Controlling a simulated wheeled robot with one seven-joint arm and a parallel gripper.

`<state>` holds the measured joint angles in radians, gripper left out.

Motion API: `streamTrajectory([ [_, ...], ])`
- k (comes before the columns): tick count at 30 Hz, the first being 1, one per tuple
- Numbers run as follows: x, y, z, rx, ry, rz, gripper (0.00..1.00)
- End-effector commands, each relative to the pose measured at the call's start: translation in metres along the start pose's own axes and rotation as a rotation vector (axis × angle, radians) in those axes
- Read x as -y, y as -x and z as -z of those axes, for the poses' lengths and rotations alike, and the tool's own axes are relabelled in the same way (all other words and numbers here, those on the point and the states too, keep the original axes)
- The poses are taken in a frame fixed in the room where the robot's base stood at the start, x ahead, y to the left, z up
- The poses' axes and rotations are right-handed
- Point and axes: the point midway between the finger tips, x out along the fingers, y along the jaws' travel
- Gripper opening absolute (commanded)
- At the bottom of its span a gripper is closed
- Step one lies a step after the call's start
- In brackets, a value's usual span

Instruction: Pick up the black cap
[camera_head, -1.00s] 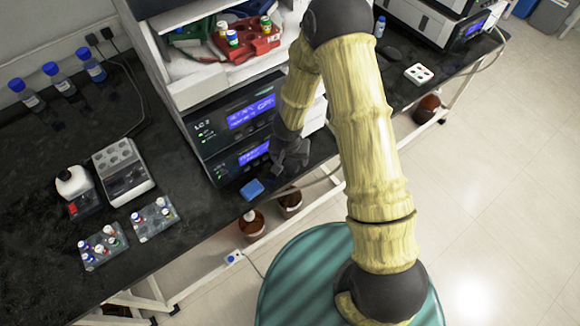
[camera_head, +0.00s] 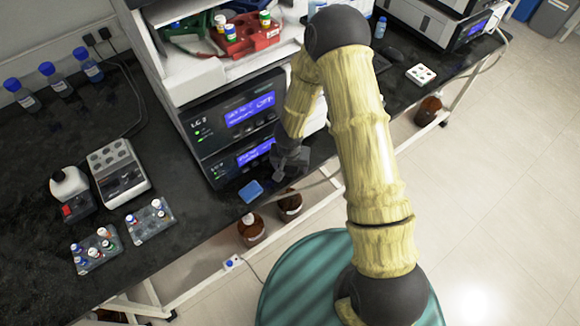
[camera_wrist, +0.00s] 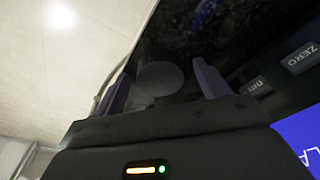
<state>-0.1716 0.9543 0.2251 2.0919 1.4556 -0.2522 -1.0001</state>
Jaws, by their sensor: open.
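A dark, round, flat-topped disc, which looks like the black cap (camera_wrist: 160,76), shows in the wrist view between my two fingers, against the dark bench. I cannot make it out in the head view, where my gripper (camera_head: 281,171) covers that spot. My gripper is at the bench's front edge, just right of the lower instrument. In the wrist view my gripper (camera_wrist: 161,80) is open, with one finger on each side of the disc and a gap on both sides. I cannot tell how far beyond the fingertips the disc lies.
The LC instrument stack (camera_head: 235,125) stands close to the left of my gripper. A blue block (camera_head: 250,191) lies on the bench (camera_head: 60,130) beside it. Brown bottles (camera_head: 251,229) stand below the bench edge. Vial racks (camera_head: 97,249) stand at the left.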

Motion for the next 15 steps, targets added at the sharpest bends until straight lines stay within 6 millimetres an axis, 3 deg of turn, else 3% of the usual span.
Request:
streamTrajectory([
  [4,0.0,0.0,-0.0001,0.0,0.0,0.0,0.71],
  [11,0.0001,0.0001,-0.0001,0.0,0.0,0.0,0.27],
  [15,0.0001,0.0001,-0.0001,0.0,0.0,0.0,0.27],
])
